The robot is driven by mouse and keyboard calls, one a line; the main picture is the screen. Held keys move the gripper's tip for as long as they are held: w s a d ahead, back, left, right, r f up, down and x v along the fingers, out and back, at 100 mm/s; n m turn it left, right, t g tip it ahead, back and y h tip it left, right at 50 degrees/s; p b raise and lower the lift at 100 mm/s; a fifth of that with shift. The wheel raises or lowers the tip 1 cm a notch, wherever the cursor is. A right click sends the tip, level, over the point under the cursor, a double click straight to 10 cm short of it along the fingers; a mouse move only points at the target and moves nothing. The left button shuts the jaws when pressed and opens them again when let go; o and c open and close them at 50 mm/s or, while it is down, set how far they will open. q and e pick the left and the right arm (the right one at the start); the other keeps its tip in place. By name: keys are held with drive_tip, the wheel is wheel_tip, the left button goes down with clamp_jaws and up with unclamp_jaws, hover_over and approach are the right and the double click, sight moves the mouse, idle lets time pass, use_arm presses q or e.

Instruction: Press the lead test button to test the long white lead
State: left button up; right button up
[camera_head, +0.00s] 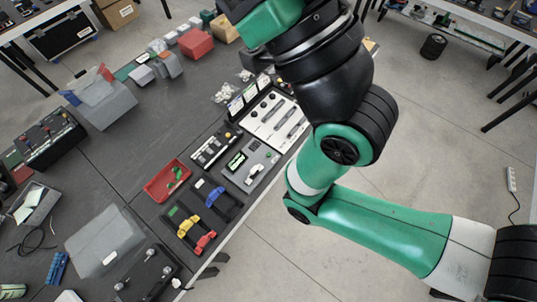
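A tester with a pale panel, long slots and dark round knobs (278,118) sits at the table's right edge, partly behind my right arm. Below it is a grey device with a small screen and a few buttons (250,164). I cannot tell which control is the lead test button. I cannot make out a long white lead on the table. My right arm comes in from the right and folds up over the table's edge; its gripper is not in the picture. My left arm and gripper are not in view.
On the dark table (140,190) are a red tray (168,181) with green items, yellow, red and blue plug-like parts (197,231), grey boxes (103,238) and a black terminal box (48,136). A white power strip (511,180) with a dark cord is at far right.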

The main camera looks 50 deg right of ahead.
clamp_jaws()
idle(0.4)
idle(1.4)
